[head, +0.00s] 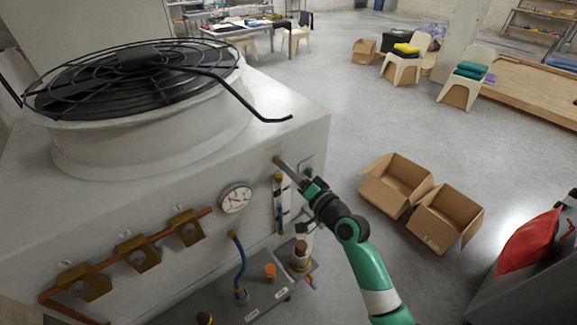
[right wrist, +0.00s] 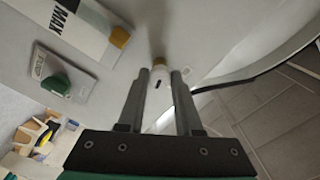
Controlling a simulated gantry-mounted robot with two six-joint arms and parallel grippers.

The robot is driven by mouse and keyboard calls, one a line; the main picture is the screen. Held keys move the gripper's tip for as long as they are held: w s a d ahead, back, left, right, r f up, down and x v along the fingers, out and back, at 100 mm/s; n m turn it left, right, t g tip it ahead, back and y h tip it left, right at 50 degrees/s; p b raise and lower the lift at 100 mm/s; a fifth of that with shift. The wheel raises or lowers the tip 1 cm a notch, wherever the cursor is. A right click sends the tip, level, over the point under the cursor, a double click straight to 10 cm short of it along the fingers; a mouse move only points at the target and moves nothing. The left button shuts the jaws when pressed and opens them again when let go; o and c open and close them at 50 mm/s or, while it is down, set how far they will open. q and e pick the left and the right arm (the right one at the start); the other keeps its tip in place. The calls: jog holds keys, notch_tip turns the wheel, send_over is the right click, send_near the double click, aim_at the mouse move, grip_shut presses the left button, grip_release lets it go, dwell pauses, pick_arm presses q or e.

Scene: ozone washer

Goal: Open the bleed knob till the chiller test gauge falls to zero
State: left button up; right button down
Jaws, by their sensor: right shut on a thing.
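The chiller is a big pale box (head: 120,240) with a black fan grille on top. The round white test gauge (head: 236,198) is on its front face; its needle is too small to read surely. My right gripper (head: 280,163) is at the chiller's upper right front corner. In the right wrist view its two fingers (right wrist: 161,85) are closed on the sides of a small whitish knob (right wrist: 158,84) with a dark mark and a brass-coloured base, which looks like the bleed knob. In the head view the gripper mostly hides this knob. My left gripper is not in view.
A sight tube (head: 279,205) with brass ends stands just below the gripper. Brass brackets on a copper pipe (head: 160,243) and a blue hose (head: 240,262) are lower left. Open cardboard boxes (head: 445,218) are on the floor.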

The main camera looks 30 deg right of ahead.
jog(key=shift+m+p, duration=1.55)
jog(key=shift+m, duration=2.35)
jog(key=c, duration=0.6)
grip_release()
